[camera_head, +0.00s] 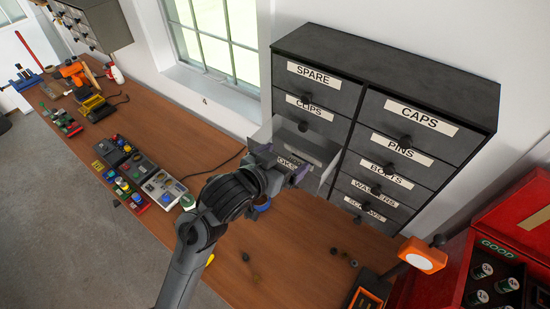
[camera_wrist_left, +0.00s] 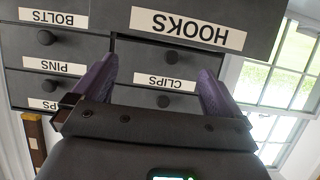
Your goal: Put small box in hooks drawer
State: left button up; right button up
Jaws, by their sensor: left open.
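The hooks drawer (camera_head: 326,172) is pulled out of the left column of a dark cabinet, below the clips drawer. Its label is partly covered by my left gripper (camera_head: 285,162) in the head view. In the left wrist view the hooks drawer front (camera_wrist_left: 262,22) appears upside down, beyond the spread purple fingers of the left gripper (camera_wrist_left: 155,88). The left gripper is open, with nothing seen between its fingers. It is close to the drawer front; I cannot tell whether it touches. I cannot make out the small box in either view. My right gripper is not in view.
The cabinet (camera_head: 400,70) stands at the back of a wooden workbench (camera_head: 285,245). Electronic boards (camera_head: 163,188) and tools lie to the left. An orange lamp (camera_head: 422,254) and a red case (camera_head: 505,235) are at the right. Small dark pieces lie on the bench front.

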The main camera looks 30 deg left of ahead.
pick_arm(q)
jog(key=s+a+f+g, duration=0.1)
jog(key=s+f+g, duration=0.2)
jog(key=s+f, duration=0.5)
jog(key=s+a+f+g+y, duration=0.1)
jog(key=s+a+f+g, duration=0.1)
jog(key=s+f, duration=0.5)
jog(key=s+a+f+g+y, duration=0.1)
jog(key=s+f+g, duration=0.3)
jog(key=s+f, duration=0.4)
jog(key=s, duration=0.4)
jog(key=shift+a+f+g, duration=0.3)
jog(key=shift+a+g, duration=0.05)
jog(key=shift+g, duration=0.05)
jog(key=shift+w, duration=0.1)
